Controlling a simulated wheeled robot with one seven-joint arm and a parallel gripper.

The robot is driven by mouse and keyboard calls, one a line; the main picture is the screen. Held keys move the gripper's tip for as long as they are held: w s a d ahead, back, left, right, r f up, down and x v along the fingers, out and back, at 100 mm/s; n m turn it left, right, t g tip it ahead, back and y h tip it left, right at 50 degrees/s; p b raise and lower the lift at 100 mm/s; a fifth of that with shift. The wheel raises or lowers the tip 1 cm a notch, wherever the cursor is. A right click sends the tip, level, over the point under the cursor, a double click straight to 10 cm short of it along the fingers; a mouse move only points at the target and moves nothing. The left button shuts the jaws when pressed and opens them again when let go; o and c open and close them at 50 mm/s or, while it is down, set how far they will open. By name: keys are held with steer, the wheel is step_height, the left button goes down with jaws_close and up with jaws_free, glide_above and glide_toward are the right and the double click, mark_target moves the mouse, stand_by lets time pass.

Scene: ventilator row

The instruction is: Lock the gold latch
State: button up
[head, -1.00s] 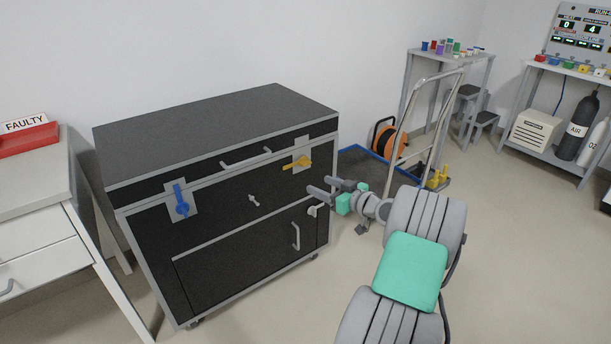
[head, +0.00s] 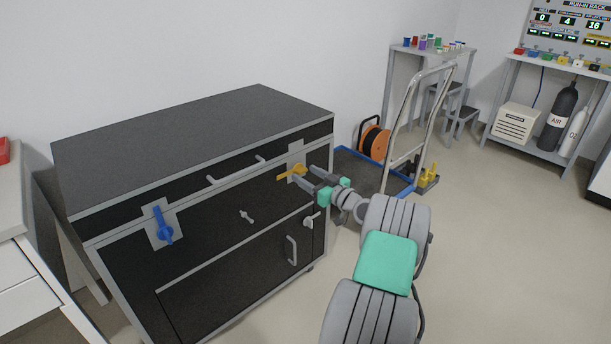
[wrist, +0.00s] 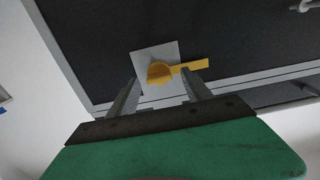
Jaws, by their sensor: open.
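The gold latch (head: 294,171) sits on a light grey plate at the right end of the black case's front, and its lever points left, roughly along the lid seam, in the head view. In the wrist view the gold latch (wrist: 160,73) shows its round hub, with the lever reaching right. My gripper (head: 307,177) is open, with its fingers close in front of the latch. In the wrist view the fingers of my gripper (wrist: 160,88) lie on either side below the hub. I cannot tell whether they touch it.
The black case (head: 200,130) also has a blue latch (head: 163,226) pointing up and down, a small grey latch (head: 246,216) and a lower door handle (head: 291,250). A hand trolley (head: 415,120) and an orange cable reel (head: 374,142) stand behind on the right.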

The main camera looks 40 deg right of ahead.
steer(key=shift+w, duration=0.85)
steer(key=shift+c, duration=0.2)
jaws_close()
stand_by(0.5)
